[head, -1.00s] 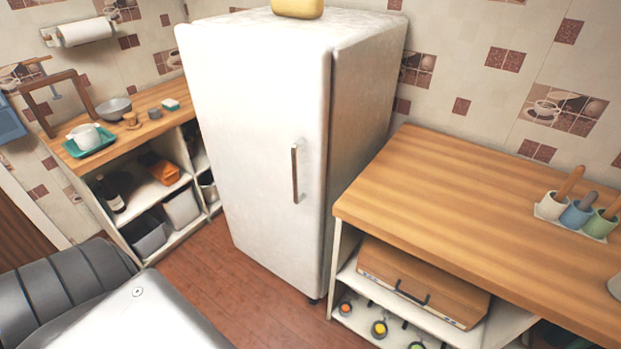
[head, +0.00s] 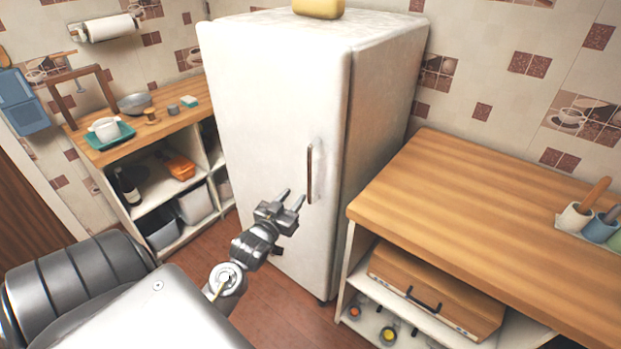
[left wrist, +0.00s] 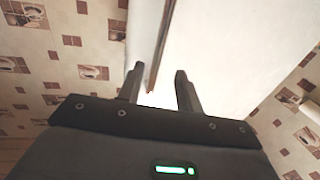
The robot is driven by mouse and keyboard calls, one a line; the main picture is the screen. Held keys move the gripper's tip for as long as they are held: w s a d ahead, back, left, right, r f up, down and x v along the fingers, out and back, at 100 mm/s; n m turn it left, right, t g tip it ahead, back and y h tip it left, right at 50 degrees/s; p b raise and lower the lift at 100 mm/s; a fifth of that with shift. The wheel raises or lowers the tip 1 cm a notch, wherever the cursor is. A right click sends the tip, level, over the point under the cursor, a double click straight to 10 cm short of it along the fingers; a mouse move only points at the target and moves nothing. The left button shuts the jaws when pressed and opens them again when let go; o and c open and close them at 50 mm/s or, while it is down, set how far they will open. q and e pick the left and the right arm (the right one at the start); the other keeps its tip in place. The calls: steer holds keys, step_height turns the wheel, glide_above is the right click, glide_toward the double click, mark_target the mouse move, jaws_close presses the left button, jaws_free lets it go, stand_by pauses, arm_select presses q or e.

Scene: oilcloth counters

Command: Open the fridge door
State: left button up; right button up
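The white fridge (head: 270,120) stands between two wooden counters, with its door closed. A dark vertical handle (head: 309,174) is on the right side of the door front. My left gripper (head: 290,197) is open and empty, low and just left of the handle in the head view, with its fingers pointing up toward it. In the left wrist view the open fingers (left wrist: 160,80) point toward the fridge, and the handle (left wrist: 160,45) rises ahead, between and beyond the fingertips. No contact with the handle is visible. My right gripper is not in view.
A right counter (head: 470,190) with shelves below stands close beside the fridge. A left counter (head: 165,125) holds a tray, a bowl and small items. A yellow object (head: 318,8) sits on the fridge. Reddish floor (head: 265,310) is clear in front.

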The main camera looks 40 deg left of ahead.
mark_target(309, 179)
arm_select(q)
steer(key=p+x, duration=0.2)
steer(key=x, duration=0.8)
steer(key=shift+w, duration=0.4)
jaws_close()
